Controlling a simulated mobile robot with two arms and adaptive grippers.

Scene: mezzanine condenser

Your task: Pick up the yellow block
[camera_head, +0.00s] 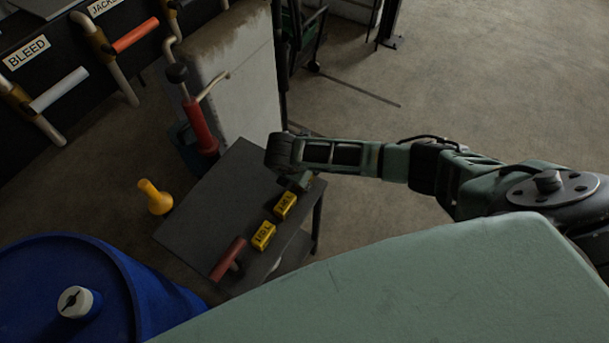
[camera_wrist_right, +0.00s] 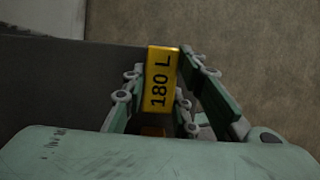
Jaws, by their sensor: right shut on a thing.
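Two yellow blocks with black lettering show at the small dark table in the head view. My right gripper (camera_head: 297,183) reaches in from the right to the farther yellow block (camera_head: 285,205). In the right wrist view, this block (camera_wrist_right: 161,78), marked "180 L", sits between the two green fingers, which are shut on it. I cannot tell whether it touches the tabletop. The nearer yellow block (camera_head: 263,236) lies on the table, apart from the gripper. My left gripper is not in view.
The dark table (camera_head: 205,210) also bears a red-handled thing (camera_head: 228,259) near its front edge. A blue drum (camera_head: 90,290) stands at the lower left. A yellow object (camera_head: 155,197) is left of the table, and a red upright handle (camera_head: 200,127) stands behind it. Open floor lies to the right.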

